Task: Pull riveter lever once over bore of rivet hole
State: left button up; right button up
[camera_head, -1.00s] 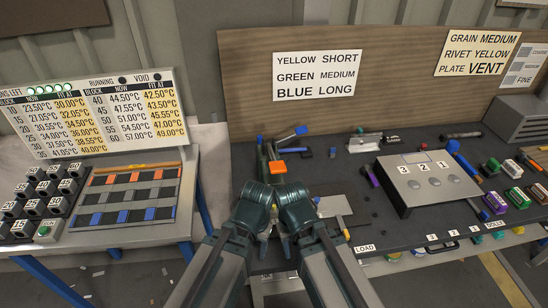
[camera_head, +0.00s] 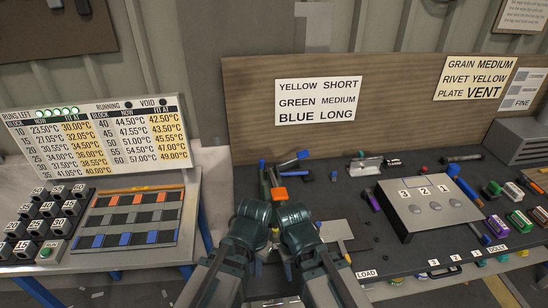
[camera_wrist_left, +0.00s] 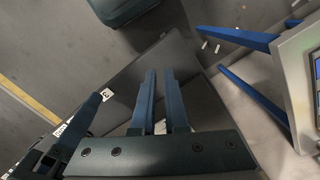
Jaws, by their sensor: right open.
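A dark upright tool, which looks like the riveter (camera_head: 265,187), stands at the back left of the dark bench, with an orange part (camera_head: 279,192) and a blue-ended bar (camera_head: 296,158) beside it. I cannot tell which part is its lever. My left gripper (camera_head: 262,240) and right gripper (camera_head: 289,240) are close together in front of it, their fingers mostly hidden by my wrists. In the left wrist view, the left gripper's blue fingers (camera_wrist_left: 160,75) point ahead with a narrow gap and nothing clear between the tips. The rivet hole is not visible.
A grey plate (camera_head: 336,231) lies right of my right gripper. A sloped box marked 3 2 1 (camera_head: 431,205) stands further right, near several coloured blocks. A separate table on the left holds a slotted tray (camera_head: 128,219) and numbered blocks. A board stands behind the bench.

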aim_at(284, 192)
pick_arm(q)
jog(key=w+r+m+h+p, duration=0.1)
jog(key=w+r+p, duration=0.1)
jog(key=r+p, duration=0.2)
jog(key=w+r+m+h+p, duration=0.2)
jog(key=r+p, duration=0.3)
jog(key=r, duration=0.2)
jog(key=w+r+m+h+p, duration=0.1)
jog(key=w+r+m+p, duration=0.1)
jog(key=r+p, duration=0.2)
jog(key=shift+d+r+g+h, duration=0.15)
jog(key=shift+r+g+h, duration=0.25)
jog(key=shift+r, duration=0.45)
grip_shut()
jog(key=w+a+r+m+h+p, duration=0.1)
jog(key=w+r+m+h+p, duration=0.1)
jog(key=r+p, duration=0.3)
jog(key=w+a+r+m+t+h+p, duration=0.1)
jog(key=w+a+r+m+h+p, duration=0.1)
jog(key=r+p, duration=0.4)
notch_tip(284, 192, up, 5)
jog(key=shift+w+f+m+h, duration=0.1)
jog(key=shift+w+m+h, duration=0.3)
jog(key=shift+w+m, duration=0.65)
jog(key=shift+w, duration=0.1)
